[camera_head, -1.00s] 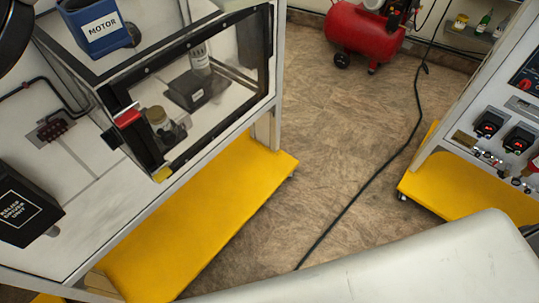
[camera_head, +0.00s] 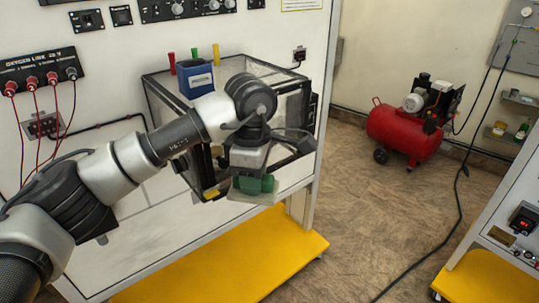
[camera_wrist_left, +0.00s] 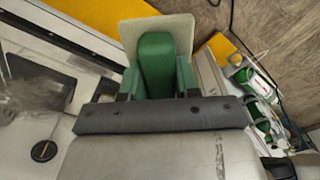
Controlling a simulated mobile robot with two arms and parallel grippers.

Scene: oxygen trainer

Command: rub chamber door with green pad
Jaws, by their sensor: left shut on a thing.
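My left gripper (camera_head: 253,176) is shut on the green pad (camera_head: 256,185), a green grip on a pale flat plate. The pad also fills the top middle of the left wrist view (camera_wrist_left: 157,65). In the head view it is in front of the lower edge of the black-framed clear chamber. The chamber door (camera_head: 289,112) is largely hidden behind my left arm. Whether the pad touches the door, I cannot tell. My right gripper is not in view.
A blue motor box (camera_head: 196,80) is at the chamber's top. A yellow base shelf (camera_head: 240,268) sticks out below the panel. A red compressor (camera_head: 403,130) stands at the back wall, and a black cable (camera_head: 460,215) crosses the floor. Another bench is at right.

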